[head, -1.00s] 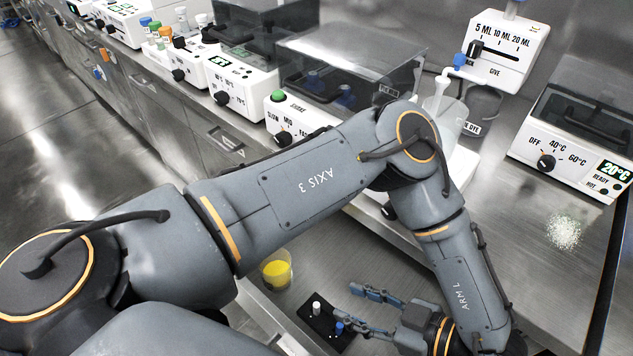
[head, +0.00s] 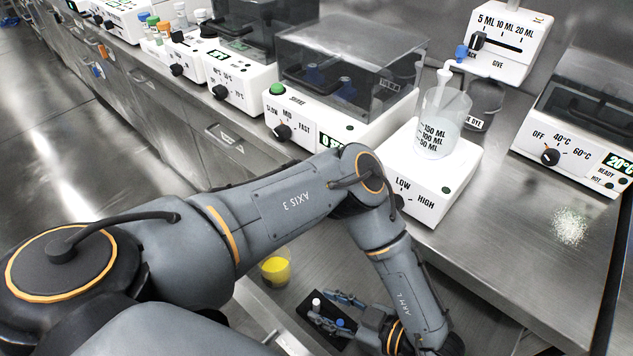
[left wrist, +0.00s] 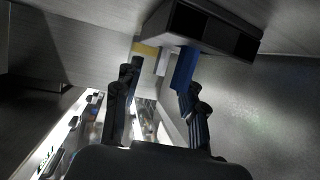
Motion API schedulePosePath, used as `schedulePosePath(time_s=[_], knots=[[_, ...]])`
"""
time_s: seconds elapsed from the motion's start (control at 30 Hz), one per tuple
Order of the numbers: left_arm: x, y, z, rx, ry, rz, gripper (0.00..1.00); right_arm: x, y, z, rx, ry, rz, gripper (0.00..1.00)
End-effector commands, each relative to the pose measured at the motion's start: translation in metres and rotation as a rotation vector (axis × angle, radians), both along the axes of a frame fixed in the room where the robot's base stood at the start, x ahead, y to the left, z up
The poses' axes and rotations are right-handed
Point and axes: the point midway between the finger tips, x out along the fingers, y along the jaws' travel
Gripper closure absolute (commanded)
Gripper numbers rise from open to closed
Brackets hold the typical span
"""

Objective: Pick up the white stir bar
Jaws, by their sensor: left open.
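The white stir bar (head: 316,304) stands upright in a small black holder (head: 318,294) in the open drawer, at the lower middle of the head view. A blue stir bar (head: 340,323) stands beside it in the same holder. My left gripper (head: 322,307) is open, its fingers low over the holder on either side of the bars. In the left wrist view, the fingers (left wrist: 157,84) are apart. The blue bar (left wrist: 184,68) shows near the right finger, and the white bar (left wrist: 162,61) lies beyond, between the fingers. I cannot tell whether any finger touches them. My right gripper is out of view.
A beaker with yellow contents (head: 276,268) stands left of the holder. On the counter above are a stirrer (head: 425,190) with a graduated beaker (head: 440,125), a shaker (head: 330,125) and a heater (head: 565,145). White powder (head: 570,227) lies on the counter at right.

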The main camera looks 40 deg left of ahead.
Motion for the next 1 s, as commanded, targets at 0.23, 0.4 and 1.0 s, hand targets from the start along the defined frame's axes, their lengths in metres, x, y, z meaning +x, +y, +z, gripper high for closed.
schedulePosePath(time_s=[0.23, 0.4, 1.0], knots=[[-0.0015, 0.0159, -0.0066, -0.001, 0.000, -0.001, 0.59, 0.0004, -0.0001, 0.0002, 0.000, -0.001, 0.000, 0.14], [-0.0013, 0.0157, -0.0065, -0.001, 0.000, -0.001, 0.63, 0.0006, -0.0001, 0.0003, 0.000, -0.001, 0.000, 0.14], [-0.0007, 0.0153, 0.0021, -0.001, 0.000, -0.001, 1.00, 0.0013, 0.0005, 0.0025, 0.001, -0.006, 0.000, 0.14]])
